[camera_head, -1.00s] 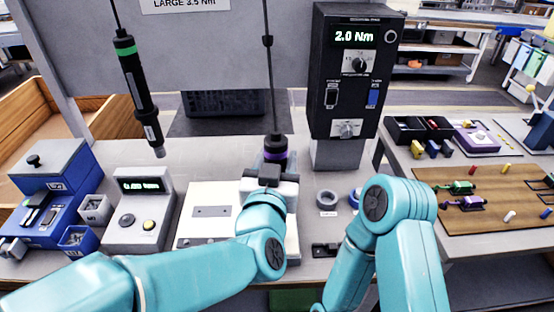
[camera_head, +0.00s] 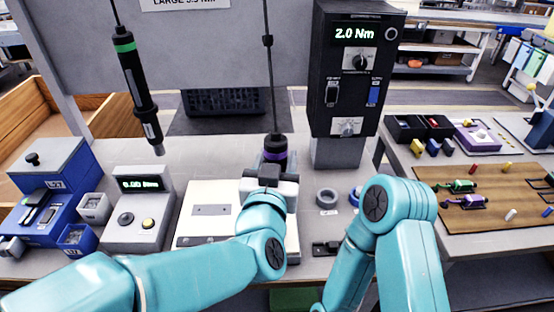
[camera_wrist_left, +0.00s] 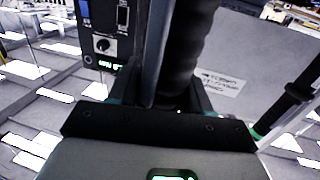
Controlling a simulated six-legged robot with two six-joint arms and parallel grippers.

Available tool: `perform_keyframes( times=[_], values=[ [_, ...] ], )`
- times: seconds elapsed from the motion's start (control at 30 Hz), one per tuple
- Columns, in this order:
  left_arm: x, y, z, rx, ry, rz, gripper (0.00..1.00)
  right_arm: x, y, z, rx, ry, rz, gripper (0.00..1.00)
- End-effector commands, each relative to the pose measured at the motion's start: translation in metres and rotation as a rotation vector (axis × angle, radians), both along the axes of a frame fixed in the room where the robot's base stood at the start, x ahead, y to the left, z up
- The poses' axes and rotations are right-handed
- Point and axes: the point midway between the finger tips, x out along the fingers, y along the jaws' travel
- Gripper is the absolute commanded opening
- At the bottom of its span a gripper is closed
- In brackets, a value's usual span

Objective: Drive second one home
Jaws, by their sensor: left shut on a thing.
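A black hanging screwdriver with a purple band (camera_head: 274,148) is upright on its cable above the white work fixture (camera_head: 204,226). My left gripper (camera_head: 270,172) is shut on this purple-banded screwdriver. In the left wrist view the dark ribbed body of the purple-banded screwdriver (camera_wrist_left: 190,55) stands between the fingers (camera_wrist_left: 165,95). The screwdriver's tip and any screws under it are hidden by my gripper and arm. My right arm bends down at the front right, and its gripper is not visible.
A green-banded screwdriver (camera_head: 138,90) hangs at the left. A black controller (camera_head: 350,75) reads 2.0 Nm; a grey meter (camera_head: 140,215) reads 0.00 Nm. Blue feeders (camera_head: 50,200) stand at left. A grey ring (camera_head: 326,197) lies right of the fixture.

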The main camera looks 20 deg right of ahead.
Motion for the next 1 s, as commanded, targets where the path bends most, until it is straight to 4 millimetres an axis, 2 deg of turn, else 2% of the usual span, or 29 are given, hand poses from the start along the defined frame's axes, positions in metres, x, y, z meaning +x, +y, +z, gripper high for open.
perform_keyframes(
  times=[0.03,0.17,0.8,1.0],
  values=[
    [-0.001,-0.001,-0.006,0.010,0.013,-0.004,0.00,0.000,0.000,0.000,0.000,0.000,0.000,0.43],
    [-0.001,-0.001,0.000,0.009,0.012,-0.004,0.00,0.000,0.000,0.004,0.000,0.000,0.000,0.43],
    [-0.001,-0.001,0.053,0.005,0.005,-0.004,0.00,0.000,0.000,0.042,0.000,0.000,0.000,0.43],
    [-0.001,-0.001,0.058,0.005,0.004,-0.004,0.00,0.000,0.000,0.045,0.000,0.000,0.000,0.43]
  ],
)
